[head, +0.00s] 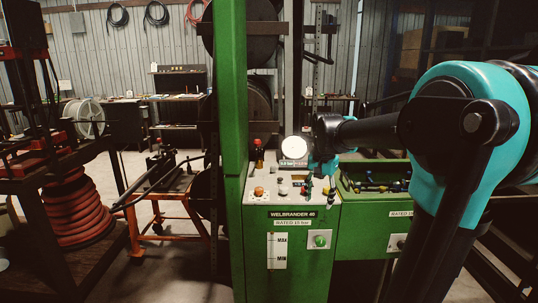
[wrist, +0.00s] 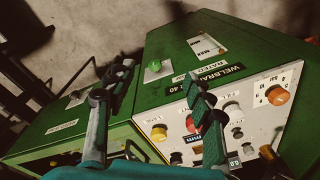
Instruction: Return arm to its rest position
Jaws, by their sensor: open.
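My arm (head: 370,130) reaches in from the right in the head view, with its dark forearm stretched over a green machine (head: 290,265) labelled WELBRANDER 40. My gripper (head: 319,182) hangs at the arm's end above the machine's control panel (head: 262,192). In the wrist view my gripper (wrist: 160,76) has its two fingers spread apart, with nothing between them. The right finger overlaps the control panel (wrist: 250,98) in the picture. I cannot tell whether a fingertip touches it.
A green bin (head: 375,208) with small parts adjoins the machine on the right. A tall green post (head: 232,130) rises at its left. An orange cart (head: 172,205) and a shelf with red coiled hose (head: 75,215) stand left. Open floor (head: 185,270) lies between.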

